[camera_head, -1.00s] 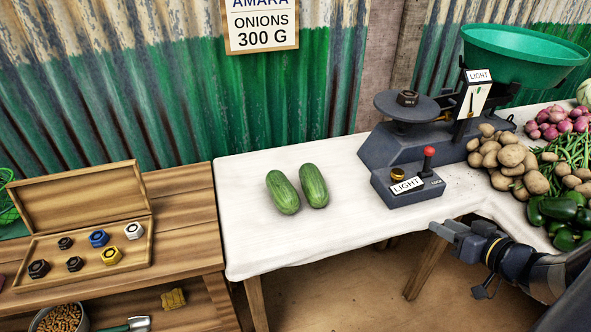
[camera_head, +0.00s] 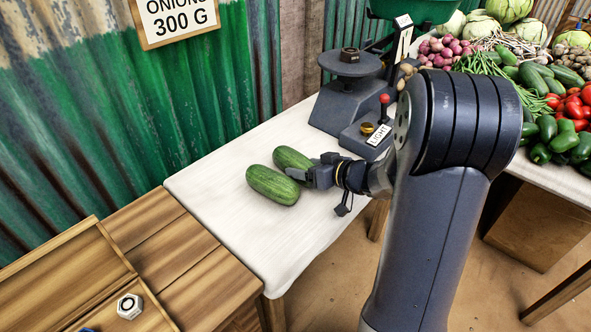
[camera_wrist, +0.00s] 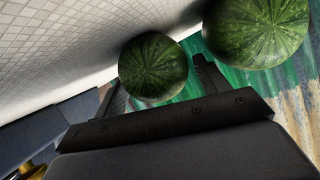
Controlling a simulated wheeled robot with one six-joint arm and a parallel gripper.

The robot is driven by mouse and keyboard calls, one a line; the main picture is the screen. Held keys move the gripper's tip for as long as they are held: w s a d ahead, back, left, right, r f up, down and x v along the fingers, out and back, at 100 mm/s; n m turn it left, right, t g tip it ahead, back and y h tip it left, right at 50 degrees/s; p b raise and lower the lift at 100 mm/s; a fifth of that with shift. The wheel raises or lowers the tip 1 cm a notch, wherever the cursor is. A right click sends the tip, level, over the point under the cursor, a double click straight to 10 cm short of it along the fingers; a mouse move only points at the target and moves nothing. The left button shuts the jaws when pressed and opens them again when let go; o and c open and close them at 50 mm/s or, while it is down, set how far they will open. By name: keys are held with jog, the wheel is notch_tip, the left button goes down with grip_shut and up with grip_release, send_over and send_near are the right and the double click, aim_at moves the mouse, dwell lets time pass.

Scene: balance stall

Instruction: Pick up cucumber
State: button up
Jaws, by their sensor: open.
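Two dark green cucumbers lie side by side on the white-covered table (camera_head: 253,232): the front one (camera_head: 271,186) and the back one (camera_head: 290,157). My gripper (camera_head: 309,171) is open at their right ends, with its fingers about the near end of the back cucumber. In the wrist view, one cucumber (camera_wrist: 153,68) shows end-on between the open fingers of my gripper (camera_wrist: 160,88). The other cucumber (camera_wrist: 258,30) is at the upper right, outside them. I cannot tell whether a finger touches a cucumber.
A dark scale (camera_head: 343,110) stands behind my gripper, with a black weight (camera_head: 350,54) on its plate. A wooden box with a silver nut-shaped weight (camera_head: 130,306) is at the lower left. Vegetables crowd the right. A corrugated wall (camera_head: 130,95) stands behind. The cloth in front of the cucumbers is clear.

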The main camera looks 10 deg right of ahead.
jog(key=shift+w+a+f, duration=0.2)
jog(key=shift+w+a, duration=0.1)
jog(key=shift+w, duration=0.1)
jog(key=c, duration=0.9)
